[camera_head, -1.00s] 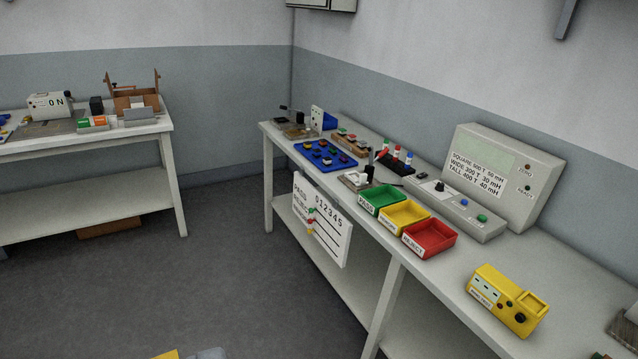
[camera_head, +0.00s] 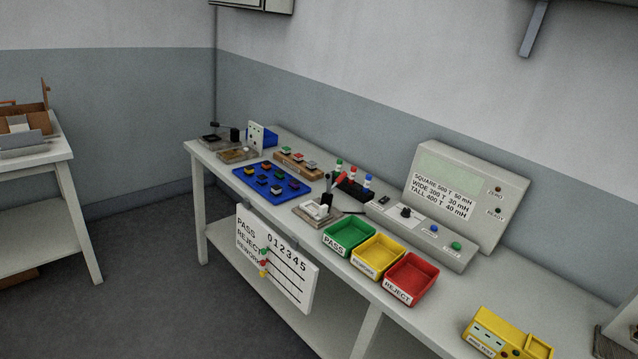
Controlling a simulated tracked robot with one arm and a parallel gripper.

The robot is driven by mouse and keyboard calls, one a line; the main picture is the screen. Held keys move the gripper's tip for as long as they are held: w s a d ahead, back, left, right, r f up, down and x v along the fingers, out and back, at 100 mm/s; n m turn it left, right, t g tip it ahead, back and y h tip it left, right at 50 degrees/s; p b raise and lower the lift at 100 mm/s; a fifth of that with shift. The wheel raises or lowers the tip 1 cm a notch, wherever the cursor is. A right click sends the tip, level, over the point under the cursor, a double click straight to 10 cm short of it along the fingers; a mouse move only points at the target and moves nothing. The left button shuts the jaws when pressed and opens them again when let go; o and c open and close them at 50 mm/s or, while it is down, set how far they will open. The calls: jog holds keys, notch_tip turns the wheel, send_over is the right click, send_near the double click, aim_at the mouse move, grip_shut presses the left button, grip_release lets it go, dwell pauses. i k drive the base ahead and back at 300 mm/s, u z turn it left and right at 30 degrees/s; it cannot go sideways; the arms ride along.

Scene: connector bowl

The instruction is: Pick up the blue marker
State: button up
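The blue marker (camera_head: 368,182) stands in a dark marker holder (camera_head: 354,191) on the long bench, toward its back. It has a white body and a blue end at the top. A green-topped marker (camera_head: 339,167) and a red-topped marker (camera_head: 351,174) stand to its left in the same row. The lower part of the blue marker is hidden by the holder. My gripper does not show in the head view.
Green (camera_head: 349,236), yellow (camera_head: 377,256) and red (camera_head: 411,278) trays line the bench front (camera_head: 505,292). A grey tester (camera_head: 466,195) stands right of the markers. A blue board (camera_head: 270,183) lies left. A score board (camera_head: 275,257) hangs off the front. Dark floor is open at left.

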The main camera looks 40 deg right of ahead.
aim_at(366, 185)
jog(key=i, duration=1.3)
jog(key=z, duration=0.45)
jog(key=i, duration=1.2)
jog(key=z, duration=1.4)
jog(key=i, duration=1)
jog(key=z, duration=0.55)
